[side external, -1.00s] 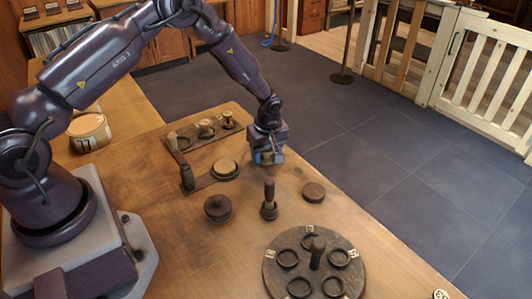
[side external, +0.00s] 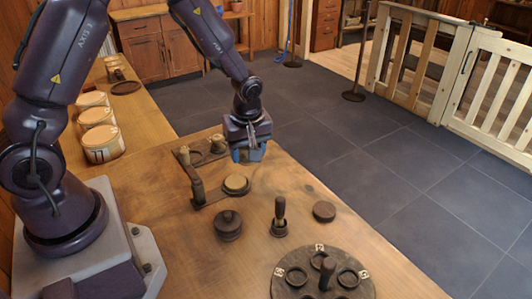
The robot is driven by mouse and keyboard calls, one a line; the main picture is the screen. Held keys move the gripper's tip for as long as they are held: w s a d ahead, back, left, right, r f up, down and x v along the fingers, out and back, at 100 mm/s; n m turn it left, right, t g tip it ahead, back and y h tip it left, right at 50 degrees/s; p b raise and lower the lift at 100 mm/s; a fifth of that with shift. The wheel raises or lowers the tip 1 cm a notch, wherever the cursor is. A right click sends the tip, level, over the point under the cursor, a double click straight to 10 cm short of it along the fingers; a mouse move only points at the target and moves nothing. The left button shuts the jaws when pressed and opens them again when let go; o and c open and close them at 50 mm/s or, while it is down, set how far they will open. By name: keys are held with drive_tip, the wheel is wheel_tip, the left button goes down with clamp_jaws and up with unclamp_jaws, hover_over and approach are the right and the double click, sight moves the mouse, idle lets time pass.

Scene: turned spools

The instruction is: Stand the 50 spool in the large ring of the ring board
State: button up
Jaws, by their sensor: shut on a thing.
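My gripper (side external: 249,156) hangs over the table behind the pale disc, with its blue fingers pointing down. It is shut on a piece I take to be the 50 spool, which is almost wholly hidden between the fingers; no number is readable. The dark ring board (side external: 205,158) lies to the left of my gripper and partly behind it. Its empty ring (side external: 195,157) shows at the left, and a spool (side external: 217,143) stands in the ring beside it. The board's right end is hidden behind my gripper.
A dark stick handle (side external: 191,174) rises in front of the board, near a pale-topped disc (side external: 236,184). A lidded dark pot (side external: 228,225), an upright peg piece (side external: 279,217) and a flat disc (side external: 324,211) stand nearer. A round ringed board (side external: 322,283) lies at front.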

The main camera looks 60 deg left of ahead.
drive_tip(key=s+r, duration=0.2)
drive_tip(key=s, duration=0.2)
drive_tip(key=n, duration=0.6)
hover_over(192, 159)
wheel_tip(192, 159, down, 5)
drive_tip(key=shift+g, duration=0.3)
drive_tip(key=shift+w+f, duration=0.1)
drive_tip(key=shift+f, duration=2.9)
drive_tip(key=shift+f, duration=0.6)
drive_tip(key=o, duration=0.8)
drive_tip(key=shift+o, duration=1)
drive_tip(key=shift+s, duration=0.25)
